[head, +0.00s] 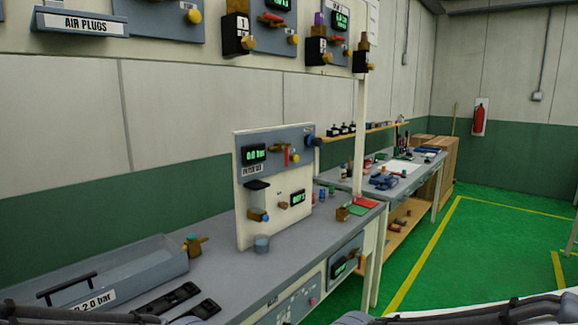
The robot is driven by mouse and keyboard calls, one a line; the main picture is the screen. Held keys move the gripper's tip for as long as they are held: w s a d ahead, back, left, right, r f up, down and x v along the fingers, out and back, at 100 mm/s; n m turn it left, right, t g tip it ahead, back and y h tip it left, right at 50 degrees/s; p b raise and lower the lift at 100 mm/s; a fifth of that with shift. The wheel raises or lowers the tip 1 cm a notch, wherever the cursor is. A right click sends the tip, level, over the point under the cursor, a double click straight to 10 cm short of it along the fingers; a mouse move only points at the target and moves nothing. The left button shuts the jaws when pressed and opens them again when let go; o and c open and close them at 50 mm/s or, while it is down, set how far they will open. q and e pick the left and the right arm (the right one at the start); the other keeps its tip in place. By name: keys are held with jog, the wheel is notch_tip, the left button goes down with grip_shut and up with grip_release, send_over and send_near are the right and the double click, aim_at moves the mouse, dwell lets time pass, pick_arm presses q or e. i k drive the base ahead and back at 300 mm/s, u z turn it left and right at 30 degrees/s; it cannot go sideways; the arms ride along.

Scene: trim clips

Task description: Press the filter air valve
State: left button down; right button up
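A white upright board (273,225) stands on the grey bench and carries a grey panel with a green display (254,154) that seems to read 0.0 bar. A small label (252,170) under the display is too small to read surely. A brass valve with a red lever (286,155) sits right of the display; I cannot tell surely that it is the filter air valve. A filter-like unit (257,202) with a black top hangs below.
A grey tray (120,275) with a black handle and a brass fitting (194,245) are left of the board. More valves (238,35) hang above. Another bench (395,177) stands behind right; green floor (490,255) is clear.

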aim_at(287, 148)
jog(key=z, duration=0.5)
jog(key=i, duration=0.9)
jog(key=k, duration=0.6)
jog(key=z, duration=0.8)
jog(key=i, duration=0.7)
jog(key=u, duration=0.75)
jog(key=i, duration=0.75)
jog(key=u, duration=0.85)
